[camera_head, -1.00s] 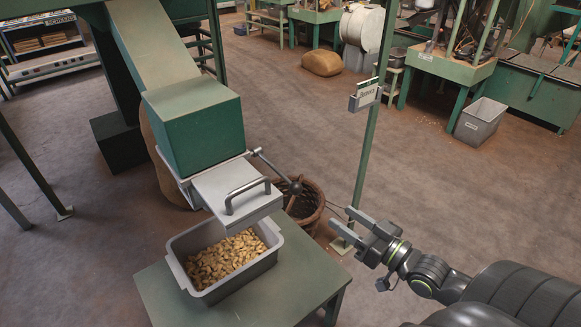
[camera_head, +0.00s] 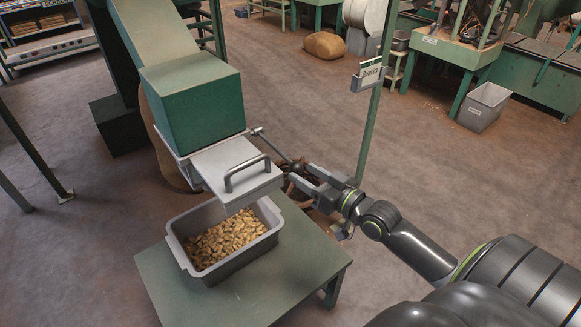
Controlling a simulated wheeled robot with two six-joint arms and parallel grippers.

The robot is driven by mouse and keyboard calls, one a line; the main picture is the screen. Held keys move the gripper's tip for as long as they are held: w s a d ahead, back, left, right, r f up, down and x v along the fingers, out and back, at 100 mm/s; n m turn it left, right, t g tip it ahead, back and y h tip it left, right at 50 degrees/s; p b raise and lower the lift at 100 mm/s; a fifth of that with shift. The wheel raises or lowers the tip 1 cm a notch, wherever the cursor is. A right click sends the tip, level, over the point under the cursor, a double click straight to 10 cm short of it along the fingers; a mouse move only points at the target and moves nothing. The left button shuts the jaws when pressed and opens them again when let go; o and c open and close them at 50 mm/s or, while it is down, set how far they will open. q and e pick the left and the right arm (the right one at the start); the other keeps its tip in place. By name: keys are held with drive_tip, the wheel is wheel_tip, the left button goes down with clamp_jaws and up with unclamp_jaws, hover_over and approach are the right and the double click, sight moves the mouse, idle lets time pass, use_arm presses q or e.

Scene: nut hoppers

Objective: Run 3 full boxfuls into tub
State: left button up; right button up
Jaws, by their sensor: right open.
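A green hopper box (camera_head: 193,105) sits under a sloping chute. A grey metal box (camera_head: 237,168) with a bar handle sticks out from its base. A lever (camera_head: 271,144) reaches out to the right of the hopper. The grey tub (camera_head: 250,254) stands below the metal box, with a layer of nuts (camera_head: 224,240) in it; the metal box hides part of its back. My right gripper (camera_head: 301,176) is open at the lever's knob end. The knob is partly hidden, and I cannot tell whether the fingers touch it. My left gripper is not in view.
The tub rests on a green table (camera_head: 274,285). A wicker basket behind my right gripper is mostly hidden. A green post (camera_head: 370,130) with a label holder (camera_head: 369,78) stands to the right. Another grey tub (camera_head: 484,107) stands on the floor farther back.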

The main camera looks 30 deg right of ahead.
sight(276, 149)
drive_tip(key=x, duration=0.5)
drive_tip(key=shift+w+a+b, duration=0.1)
drive_tip(key=shift+w+b, duration=0.2)
drive_tip(key=shift+w, duration=0.1)
clamp_jaws()
